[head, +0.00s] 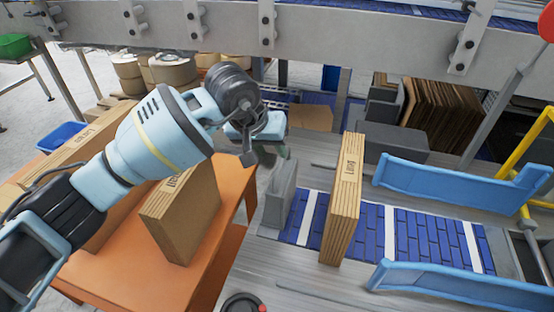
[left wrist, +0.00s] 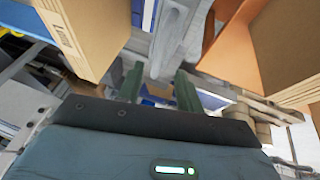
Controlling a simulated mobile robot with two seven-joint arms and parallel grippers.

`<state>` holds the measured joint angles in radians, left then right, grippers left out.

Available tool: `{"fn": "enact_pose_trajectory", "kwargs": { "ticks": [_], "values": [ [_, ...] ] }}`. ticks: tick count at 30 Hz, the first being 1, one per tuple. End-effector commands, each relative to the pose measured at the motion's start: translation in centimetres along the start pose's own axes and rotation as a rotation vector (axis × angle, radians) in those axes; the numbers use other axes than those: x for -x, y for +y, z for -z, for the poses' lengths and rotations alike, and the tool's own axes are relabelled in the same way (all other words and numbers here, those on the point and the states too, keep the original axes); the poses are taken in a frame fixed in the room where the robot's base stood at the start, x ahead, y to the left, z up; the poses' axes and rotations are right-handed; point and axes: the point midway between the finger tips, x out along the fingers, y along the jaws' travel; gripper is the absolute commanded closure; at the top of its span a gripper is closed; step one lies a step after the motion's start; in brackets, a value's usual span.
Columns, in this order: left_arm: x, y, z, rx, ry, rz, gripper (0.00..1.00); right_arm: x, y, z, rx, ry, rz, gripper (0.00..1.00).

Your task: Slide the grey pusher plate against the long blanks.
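The grey pusher plate (head: 280,195) stands upright at the left end of the blue belt. A stack of long blanks (head: 342,198), marked "Long", stands upright on the belt to its right, with a gap between them. My left gripper (head: 278,150) is just above and behind the plate's top, partly hidden by its own wrist. In the left wrist view its two dark green fingers (left wrist: 160,90) are apart, with grey metal of the plate (left wrist: 178,40) showing beyond and between them. I see no grip on it. The blanks also show there (left wrist: 82,35) at upper left. My right gripper is not in view.
An orange table (head: 205,275) at left holds more cardboard stacks (head: 180,215). Blue guide rails (head: 455,185) flank the belt (head: 420,232) on the right. A grey conveyor beam (head: 330,35) crosses the back. More brown blanks (head: 445,115) stand behind the belt.

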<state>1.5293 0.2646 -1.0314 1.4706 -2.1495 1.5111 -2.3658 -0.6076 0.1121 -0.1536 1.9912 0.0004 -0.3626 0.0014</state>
Motion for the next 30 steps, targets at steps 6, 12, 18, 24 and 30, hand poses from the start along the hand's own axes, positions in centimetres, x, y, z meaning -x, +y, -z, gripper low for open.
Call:
{"fn": "enact_pose_trajectory", "kwargs": {
  "ticks": [6, 12, 18, 24, 30],
  "values": [
    [-3.5, 0.0, -0.1, 0.003, -0.004, 0.000, 0.64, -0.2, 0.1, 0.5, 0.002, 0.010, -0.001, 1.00],
    [-5.5, 0.0, -0.1, 0.003, -0.002, 0.000, 0.64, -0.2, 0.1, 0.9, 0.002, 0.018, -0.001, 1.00],
    [-6.0, 0.0, 0.0, 0.000, -0.001, 0.001, 0.64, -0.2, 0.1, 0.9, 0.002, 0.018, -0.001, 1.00],
    [-6.0, -0.1, 0.0, 0.001, -0.001, 0.001, 0.68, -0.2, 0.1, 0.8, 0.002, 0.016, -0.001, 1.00],
    [-5.9, -0.1, 0.0, 0.001, -0.001, 0.001, 0.94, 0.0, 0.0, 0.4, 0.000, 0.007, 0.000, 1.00]
  ]
}}
